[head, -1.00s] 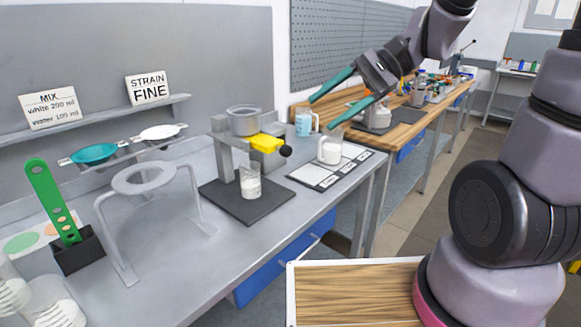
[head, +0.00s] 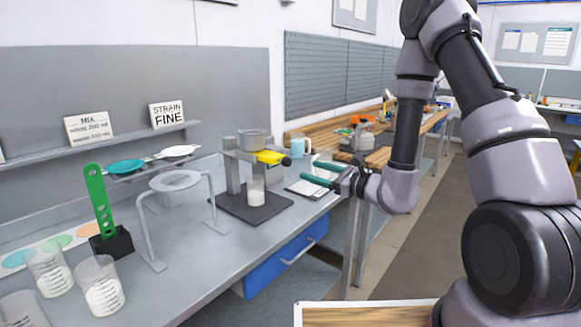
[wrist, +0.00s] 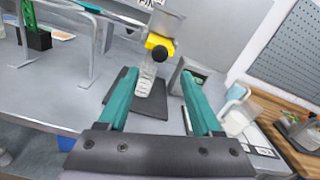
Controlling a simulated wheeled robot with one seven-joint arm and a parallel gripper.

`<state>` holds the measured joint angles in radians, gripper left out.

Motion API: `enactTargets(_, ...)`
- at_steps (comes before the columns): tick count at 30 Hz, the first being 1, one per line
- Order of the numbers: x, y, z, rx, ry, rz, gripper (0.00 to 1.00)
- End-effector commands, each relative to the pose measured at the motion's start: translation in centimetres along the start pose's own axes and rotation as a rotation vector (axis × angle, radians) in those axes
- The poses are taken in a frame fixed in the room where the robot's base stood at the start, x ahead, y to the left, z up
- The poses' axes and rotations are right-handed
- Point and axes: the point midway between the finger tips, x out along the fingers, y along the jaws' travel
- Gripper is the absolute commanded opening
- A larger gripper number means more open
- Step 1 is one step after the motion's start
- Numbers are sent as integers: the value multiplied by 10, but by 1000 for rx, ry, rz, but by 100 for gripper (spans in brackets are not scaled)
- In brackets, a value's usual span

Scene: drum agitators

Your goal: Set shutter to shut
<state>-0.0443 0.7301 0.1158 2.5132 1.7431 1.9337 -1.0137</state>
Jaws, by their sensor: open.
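The shutter is a yellow slide (head: 269,157) with a black knob (head: 287,162), under the grey hopper (head: 252,140) of a stand on the bench. It sticks out to the right of the hopper. In the wrist view the yellow slide (wrist: 155,41) lies ahead, above the gap between the fingertips, with its knob (wrist: 160,54) facing me. My gripper (head: 308,169) has teal fingers, is open and empty, and points at the knob from the right, apart from it. The open fingers also show in the wrist view (wrist: 159,76). A beaker (head: 256,193) with white contents stands under the hopper.
A ring stand (head: 152,187), a green paddle in a black holder (head: 118,242) and several beakers stand left on the bench. A white-filled jug (wrist: 237,122) is close right of my fingers. The air before the knob looks clear.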

Motion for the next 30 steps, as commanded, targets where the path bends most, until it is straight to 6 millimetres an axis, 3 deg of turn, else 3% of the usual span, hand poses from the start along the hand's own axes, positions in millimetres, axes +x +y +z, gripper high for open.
enactTargets(6, 43, 2, 2, -1, -5, 5, 66)
enactTargets(13, 79, 1, 1, -1, -3, 5, 66)
enactTargets(18, 92, 1, 1, 1, -2, 4, 66)
enactTargets(27, 93, 1, 1, 1, -1, 3, 66)
enactTargets(30, 93, 1, 1, 1, -1, 3, 28)
